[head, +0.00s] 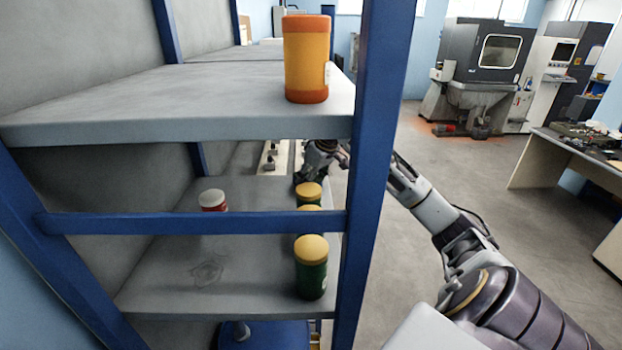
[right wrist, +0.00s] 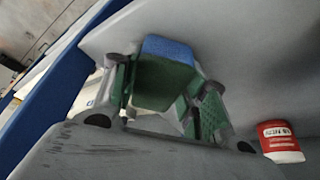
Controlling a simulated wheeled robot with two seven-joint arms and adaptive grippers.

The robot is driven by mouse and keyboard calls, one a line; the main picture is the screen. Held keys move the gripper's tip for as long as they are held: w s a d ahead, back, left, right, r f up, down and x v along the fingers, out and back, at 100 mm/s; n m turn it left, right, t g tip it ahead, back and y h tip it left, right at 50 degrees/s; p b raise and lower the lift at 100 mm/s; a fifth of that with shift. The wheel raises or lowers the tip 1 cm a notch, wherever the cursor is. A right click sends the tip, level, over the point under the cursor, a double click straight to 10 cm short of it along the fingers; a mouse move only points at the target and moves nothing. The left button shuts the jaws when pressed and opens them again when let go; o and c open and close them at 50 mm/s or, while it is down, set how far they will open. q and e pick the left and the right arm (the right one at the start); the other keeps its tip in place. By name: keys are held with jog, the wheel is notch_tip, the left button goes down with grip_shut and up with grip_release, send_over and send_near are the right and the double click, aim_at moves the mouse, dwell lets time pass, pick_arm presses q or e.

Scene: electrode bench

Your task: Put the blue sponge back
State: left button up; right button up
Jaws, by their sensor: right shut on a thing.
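The blue sponge (right wrist: 168,50) shows in the right wrist view as a block with a blue face and a dark green side. My right gripper (right wrist: 165,95) is shut on it, with a finger on either side. In the head view, my right gripper (head: 322,158) reaches in past the blue post, below the upper shelf board (head: 200,100) and behind the yellow-lidded green jars (head: 311,275). The sponge cannot be made out there. Whether it touches a shelf surface is unclear. My left gripper is not in view.
A red jar with a white lid (head: 213,200) stands on the lower shelf (head: 180,285); a red and white jar (right wrist: 280,140) shows right of the gripper. An orange jar (head: 306,60) stands on the upper board. A blue post (head: 372,180) and rail (head: 190,223) border the shelf.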

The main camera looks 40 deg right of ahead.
jog(key=shift+f, duration=0.1)
jog(key=o, duration=0.9)
jog(key=shift+b+v, duration=0.35)
jog(key=shift+v, duration=2.25)
jog(key=shift+s+d+b, duration=0.15)
jog(key=shift+s+b, duration=0.65)
jog(key=shift+s, duration=1.15)
jog(key=shift+s+d+b, duration=0.2)
jog(key=shift+s+b, duration=0.6)
jog(key=shift+s, duration=1.15)
jog(key=shift+s+d+b, duration=0.15)
jog(key=shift+s+b, duration=0.65)
jog(key=shift+s, duration=1.2)
